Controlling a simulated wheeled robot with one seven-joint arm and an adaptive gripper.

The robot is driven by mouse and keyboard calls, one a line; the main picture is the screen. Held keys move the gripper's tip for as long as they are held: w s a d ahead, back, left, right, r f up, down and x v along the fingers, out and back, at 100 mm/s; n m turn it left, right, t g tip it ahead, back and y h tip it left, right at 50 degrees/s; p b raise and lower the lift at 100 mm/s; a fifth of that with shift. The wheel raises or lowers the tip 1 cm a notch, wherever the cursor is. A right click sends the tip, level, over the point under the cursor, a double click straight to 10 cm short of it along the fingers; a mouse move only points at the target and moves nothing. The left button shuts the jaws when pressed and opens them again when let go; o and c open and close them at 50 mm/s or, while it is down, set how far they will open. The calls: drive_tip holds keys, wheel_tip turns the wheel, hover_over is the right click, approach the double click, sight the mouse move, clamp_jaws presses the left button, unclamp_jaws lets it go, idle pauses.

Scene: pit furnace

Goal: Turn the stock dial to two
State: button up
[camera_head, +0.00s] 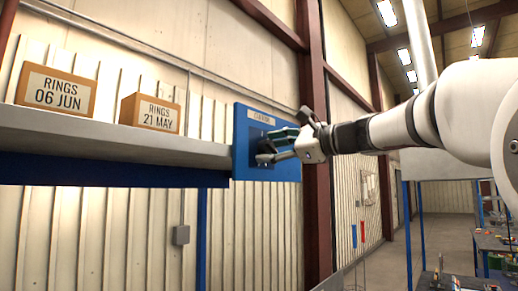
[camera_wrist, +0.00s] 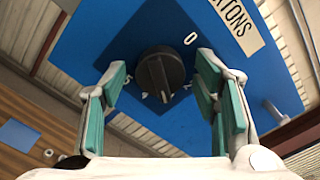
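The stock dial (camera_wrist: 160,73) is a round black knob with a raised ridge, on a dark square plate on a blue panel (camera_wrist: 215,95). In the head view my gripper (camera_head: 272,146) is at the blue panel (camera_head: 290,167) and hides much of the dial.
A label (camera_wrist: 234,24) ending in "TONS" is on the panel. A grey shelf (camera_head: 100,133) left of the panel carries two boxes, "RINGS 06 JUN" (camera_head: 55,92) and "RINGS 21 MAY" (camera_head: 151,113). A dark red post (camera_head: 318,220) stands just right of the panel.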

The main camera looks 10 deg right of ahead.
drive_tip(key=c, duration=1.1)
drive_tip(key=shift+o, duration=0.2)
drive_tip(key=shift+n+b, duration=0.3)
drive_tip(key=shift+b, duration=0.05)
drive_tip(key=n+b, duration=0.3)
drive_tip(key=shift+w+f, duration=0.15)
drive_tip(key=shift+n+b, duration=1.7)
drive_tip(key=shift+n, duration=0.4)
drive_tip(key=o, duration=1.2)
drive_tip(key=shift+c, duration=0.2)
